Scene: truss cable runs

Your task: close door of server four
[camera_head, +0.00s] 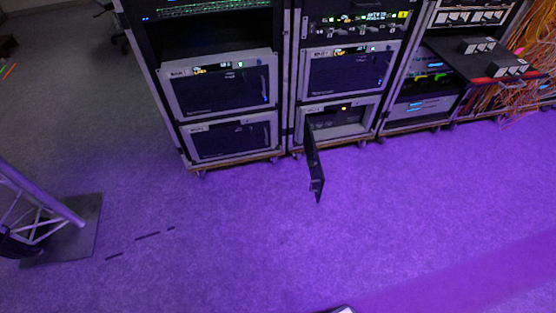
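A server (341,124) sits at the bottom of the middle rack, and its front is open. Its dark door (314,168) stands swung out toward me, hinged at the server's left side, at a wide angle to the front. The inside of the server shows grey with a small orange light at the top. The label is too small to read, so I cannot confirm its number. My gripper is not clearly in view; only a small pale and dark piece shows at the bottom edge, and I cannot tell what it is.
Closed servers stand above (347,73) and in the left rack (230,137). At right, a black shelf (480,62) juts out near hanging orange cables (515,100). A truss foot (85,230) stands at left. The purple-lit carpet (250,235) before the racks is clear.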

